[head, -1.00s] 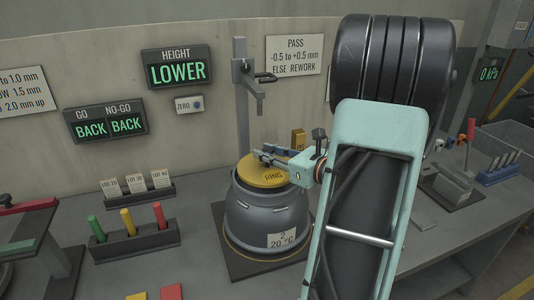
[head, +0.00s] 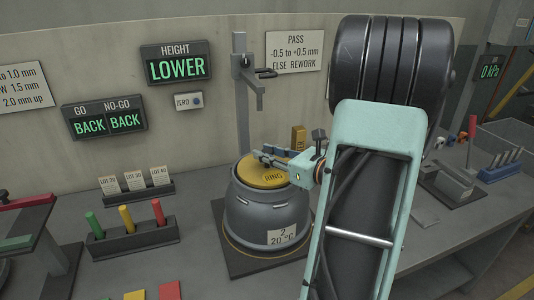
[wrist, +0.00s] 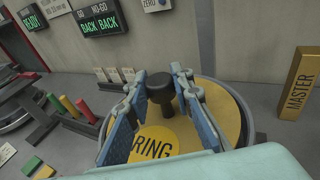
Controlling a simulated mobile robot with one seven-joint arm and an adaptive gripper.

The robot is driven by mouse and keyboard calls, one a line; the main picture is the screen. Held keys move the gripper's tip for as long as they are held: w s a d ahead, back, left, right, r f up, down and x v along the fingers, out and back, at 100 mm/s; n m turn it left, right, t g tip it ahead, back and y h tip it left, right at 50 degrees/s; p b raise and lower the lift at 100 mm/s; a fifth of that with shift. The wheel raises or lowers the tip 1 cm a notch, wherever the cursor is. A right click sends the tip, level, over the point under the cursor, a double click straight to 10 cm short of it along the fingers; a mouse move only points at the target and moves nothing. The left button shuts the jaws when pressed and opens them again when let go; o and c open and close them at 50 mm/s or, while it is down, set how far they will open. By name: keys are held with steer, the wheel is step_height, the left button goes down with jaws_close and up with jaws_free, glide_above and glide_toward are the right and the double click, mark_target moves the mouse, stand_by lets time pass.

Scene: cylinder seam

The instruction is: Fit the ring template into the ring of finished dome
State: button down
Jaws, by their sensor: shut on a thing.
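The ring template is a yellow disc marked RING (head: 262,174) with a dark knob (wrist: 160,88) at its middle. It is over the top opening of the grey finished dome (head: 268,213), which is labelled 2, 20 °C. The disc looks about level with the rim; I cannot tell whether it is fully seated. My gripper (head: 262,157) reaches in from the right, just above the disc. In the wrist view its blue-padded fingers (wrist: 158,100) stand on both sides of the knob and are shut on it. The fingers hide part of the disc.
A grey post with an arm (head: 243,85) stands behind the dome. A yellow MASTER block (wrist: 300,84) is close by. A rack of green, yellow and red handles (head: 132,236) is to the left. Wall displays (head: 176,67) read HEIGHT LOWER and GO BACK, NO-GO BACK.

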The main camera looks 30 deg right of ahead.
steer(key=shift+f+b, duration=0.6)
steer(key=shift+f, duration=0.05)
steer(key=c, duration=1.6)
jaws_free()
steer(key=shift+s, duration=0.1)
steer(key=v, duration=1.1)
steer(key=shift+s, duration=0.4)
steer(key=shift+d+r, duration=0.1)
